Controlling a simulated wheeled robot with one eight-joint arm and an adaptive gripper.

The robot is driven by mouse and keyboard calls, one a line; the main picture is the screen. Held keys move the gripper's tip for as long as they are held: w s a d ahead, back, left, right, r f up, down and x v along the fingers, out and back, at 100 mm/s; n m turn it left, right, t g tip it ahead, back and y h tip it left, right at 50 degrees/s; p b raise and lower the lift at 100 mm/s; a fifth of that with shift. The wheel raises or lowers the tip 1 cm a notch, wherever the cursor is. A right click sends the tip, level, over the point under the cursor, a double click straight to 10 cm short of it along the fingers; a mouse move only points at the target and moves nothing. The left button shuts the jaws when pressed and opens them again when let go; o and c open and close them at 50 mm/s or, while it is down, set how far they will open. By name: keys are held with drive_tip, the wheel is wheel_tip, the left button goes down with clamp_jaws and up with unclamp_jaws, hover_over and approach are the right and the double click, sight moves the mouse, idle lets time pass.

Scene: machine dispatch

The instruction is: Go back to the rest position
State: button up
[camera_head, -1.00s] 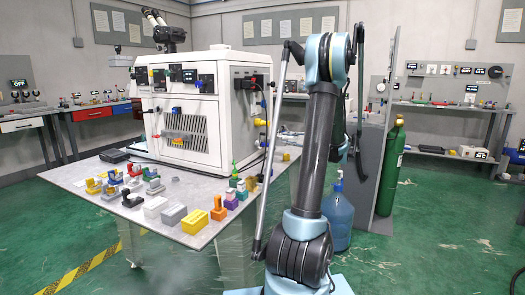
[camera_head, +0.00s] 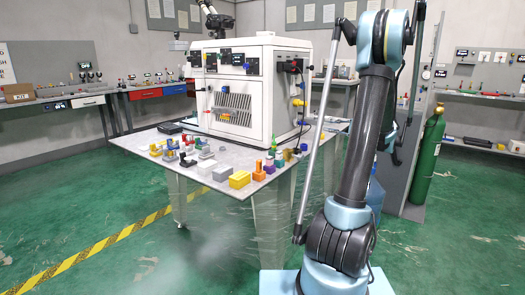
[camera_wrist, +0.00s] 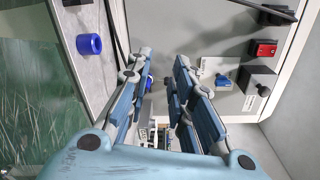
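My gripper (camera_wrist: 158,100) shows in the wrist view with its two fingers apart and nothing between them. Beyond the fingers is the side panel of the white machine (camera_wrist: 235,60), with a red connector (camera_wrist: 264,49) and a blue one (camera_wrist: 222,81). A blue ring-shaped part (camera_wrist: 89,44) lies on the grey tabletop at the upper left. In the head view my arm stands upright and folded to the right of the machine (camera_head: 262,85). The gripper itself is hidden there.
The grey table (camera_head: 210,185) carries the machine and several small coloured parts, including a yellow block (camera_head: 239,179). A green gas cylinder (camera_head: 426,158) and a grey panel stand right of my arm. Green floor with a yellow-black strip (camera_head: 100,246) lies open at the left.

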drive_tip(key=s+a+f+n+g+h, duration=0.2)
drive_tip(key=s+a+f+g+h, duration=0.1)
drive_tip(key=s+a, duration=0.65)
drive_tip(key=s+a+f+n+g+h, duration=0.3)
drive_tip(key=s+a, duration=0.5)
drive_tip(key=s, duration=0.2)
drive_tip(key=s+d+f+n+h, duration=0.1)
drive_tip(key=s+f+n+h, duration=0.1)
drive_tip(key=s+f, duration=0.2)
drive_tip(key=s+d+f+n+g+h, duration=0.1)
drive_tip(key=s+d+f+h, duration=0.1)
drive_tip(key=s, duration=0.8)
drive_tip(key=s+d+f+n+g+h, duration=0.1)
drive_tip(key=s+d+f+n+h, duration=0.1)
drive_tip(key=s+f+h, duration=0.2)
drive_tip(key=s+f, duration=0.2)
drive_tip(key=s, duration=0.1)
drive_tip(key=shift+s+f+n, duration=0.15)
drive_tip(key=shift+s+n, duration=0.15)
drive_tip(key=shift+s, duration=0.1)
drive_tip(key=shift+w+f, duration=0.2)
drive_tip(key=shift+w, duration=0.25)
